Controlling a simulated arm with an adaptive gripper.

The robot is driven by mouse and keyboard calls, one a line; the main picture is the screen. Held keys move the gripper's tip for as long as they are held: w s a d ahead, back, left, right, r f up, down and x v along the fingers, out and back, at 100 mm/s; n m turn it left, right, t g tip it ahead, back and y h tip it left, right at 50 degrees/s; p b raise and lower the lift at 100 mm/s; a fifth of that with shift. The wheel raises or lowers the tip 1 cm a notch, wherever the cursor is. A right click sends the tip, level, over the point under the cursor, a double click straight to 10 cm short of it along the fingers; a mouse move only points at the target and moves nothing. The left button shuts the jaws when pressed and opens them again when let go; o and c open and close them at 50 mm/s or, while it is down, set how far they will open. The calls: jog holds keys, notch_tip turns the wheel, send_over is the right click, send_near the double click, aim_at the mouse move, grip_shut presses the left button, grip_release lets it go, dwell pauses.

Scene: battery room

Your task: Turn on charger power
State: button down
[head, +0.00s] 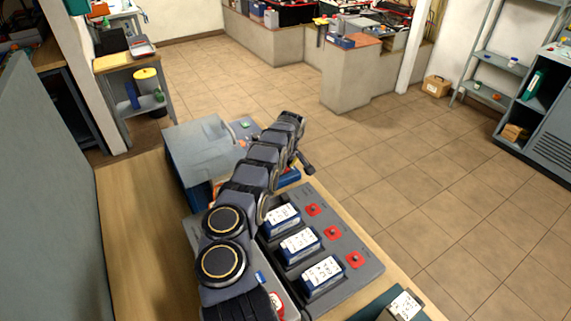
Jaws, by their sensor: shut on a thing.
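A grey charging station (372,268) lies on the wooden bench. Three blue-and-white battery packs (299,243) sit in its bays, with a red square (333,233) beside each. A grey-blue box-shaped unit (199,147) stands behind it; I cannot tell which of the two carries the charger's power switch. My arm reaches away over the bench between them. Only a dark end part of my gripper (306,166) shows past the arm, near the unit's right side. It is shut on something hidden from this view.
A grey panel (50,200) borders the bench on the left. Bare bench top (140,240) lies left of my arm. Shelves (500,70) and counters stand across the tiled floor.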

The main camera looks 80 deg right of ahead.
jog(key=shift+w+a+f, duration=0.15)
jog(key=shift+w+a, duration=0.1)
jog(key=shift+a, duration=0.2)
jog(key=shift+w+a+f, duration=0.1)
jog(key=shift+w+a, duration=0.1)
jog(key=shift+a, duration=0.25)
jog(key=shift+w, duration=0.1)
jog(key=shift+r, duration=0.25)
jog(key=r, duration=0.4)
jog(key=shift+s+d+r, duration=0.2)
jog(key=shift+d+r, duration=0.05)
jog(key=shift+r, duration=0.1)
jog(key=s+d+v, duration=0.1)
jog(key=v, duration=0.8)
jog(key=shift+r, duration=0.2)
jog(key=shift+a, duration=0.1)
